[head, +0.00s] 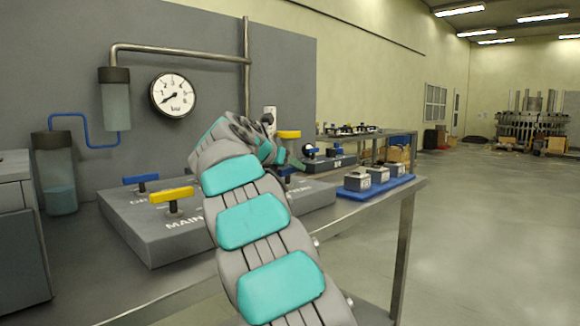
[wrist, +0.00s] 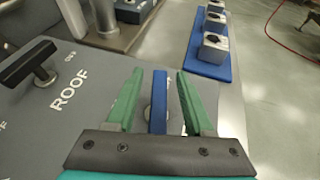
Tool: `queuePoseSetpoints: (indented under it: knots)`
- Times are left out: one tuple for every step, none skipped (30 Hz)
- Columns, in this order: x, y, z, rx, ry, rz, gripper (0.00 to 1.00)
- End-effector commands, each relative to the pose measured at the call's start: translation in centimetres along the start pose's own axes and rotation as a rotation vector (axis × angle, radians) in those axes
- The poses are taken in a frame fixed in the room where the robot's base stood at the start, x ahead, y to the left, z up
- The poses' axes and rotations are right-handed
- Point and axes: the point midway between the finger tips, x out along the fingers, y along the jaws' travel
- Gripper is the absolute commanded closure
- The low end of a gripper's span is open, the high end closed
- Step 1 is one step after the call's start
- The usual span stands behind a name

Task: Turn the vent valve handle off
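A blue bar handle (wrist: 158,108) stands between the fingers of my gripper (wrist: 159,73) in the wrist view, with a gap on both sides. The fingers are green and apart. Its label is hidden, so I cannot read whether it says vent. In the head view my gripper (head: 290,160) is at the right part of the grey valve panel (head: 150,248), where a bit of a blue handle (head: 288,171) shows below it. A dark handle (wrist: 28,63) beside the word ROOF is left of my gripper in the wrist view.
A gauge (head: 173,95) and pipes are on the backboard.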

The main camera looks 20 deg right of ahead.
Motion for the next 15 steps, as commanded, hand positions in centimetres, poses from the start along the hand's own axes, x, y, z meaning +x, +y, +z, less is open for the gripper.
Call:
queuePoseSetpoints:
  knots:
    - [0.00, 0.00, 0.00, 0.000, 0.000, 0.000, 0.52]
    - [-0.01, 0.00, -0.01, 0.000, 0.000, 0.000, 0.55]
    - [0.00, 0.00, -0.01, 0.000, 0.000, 0.000, 0.60]
    - [0.00, 0.00, -0.01, 0.000, 0.000, 0.000, 0.63]
    - [0.00, 0.00, -0.02, 0.000, 0.000, 0.000, 0.67]
    - [0.00, 0.00, -0.02, 0.000, 0.000, 0.000, 0.71]
    - [0.00, 0.00, -0.02, 0.000, 0.000, 0.000, 0.74]
    - [0.00, 0.00, -0.02, 0.000, 0.000, 0.000, 0.78]
    - [0.00, 0.00, -0.03, 0.000, 0.000, 0.000, 0.82]
    - [0.00, 0.00, -0.03, 0.000, 0.000, 0.000, 0.86]
    - [0.00, 0.00, -0.03, 0.000, 0.000, 0.000, 0.89]
    - [0.00, 0.00, -0.03, 0.000, 0.000, 0.000, 0.94]
    - [0.00, 0.00, -0.03, 0.000, 0.000, 0.000, 0.97]
    - [0.00, 0.00, -0.03, 0.000, 0.001, 0.000, 1.00]
    - [0.00, 0.00, -0.03, 0.000, 0.000, 0.000, 1.00]
